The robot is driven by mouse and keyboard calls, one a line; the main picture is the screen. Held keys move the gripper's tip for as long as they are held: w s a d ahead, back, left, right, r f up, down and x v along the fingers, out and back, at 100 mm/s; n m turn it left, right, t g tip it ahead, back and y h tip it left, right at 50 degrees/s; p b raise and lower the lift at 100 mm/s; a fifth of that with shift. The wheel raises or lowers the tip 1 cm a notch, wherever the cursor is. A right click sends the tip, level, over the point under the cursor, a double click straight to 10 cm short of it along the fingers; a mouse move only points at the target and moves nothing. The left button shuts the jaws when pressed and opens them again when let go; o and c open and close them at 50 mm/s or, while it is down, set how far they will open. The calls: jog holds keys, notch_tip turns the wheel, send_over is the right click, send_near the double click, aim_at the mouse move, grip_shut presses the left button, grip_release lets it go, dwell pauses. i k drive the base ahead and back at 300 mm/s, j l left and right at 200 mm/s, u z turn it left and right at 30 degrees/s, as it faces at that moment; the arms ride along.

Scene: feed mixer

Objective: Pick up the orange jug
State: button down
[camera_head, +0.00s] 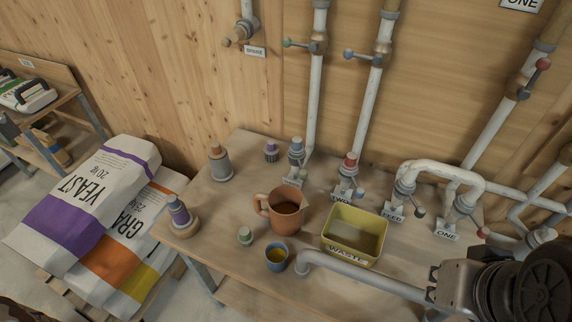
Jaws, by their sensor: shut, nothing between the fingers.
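The orange jug (287,213) stands upright on the wooden table, near its middle. Its handle is on the left and its open top faces up, with a dark inside. A yellow bin labelled WASTE (352,235) stands close to its right.
Valves and labelled pipes (404,190) line the back right. Bottles (220,163) stand at the left and back. Sacks (95,205) lie left of the table (225,272).

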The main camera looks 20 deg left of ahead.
aim_at(286, 203)
jog(key=u, duration=1.15)
jog(key=l+z, duration=0.15)
jog(key=k+l+z, duration=0.15)
jog(key=l, duration=0.25)
jog(key=l+u, duration=0.1)
jog(key=u, duration=2.1)
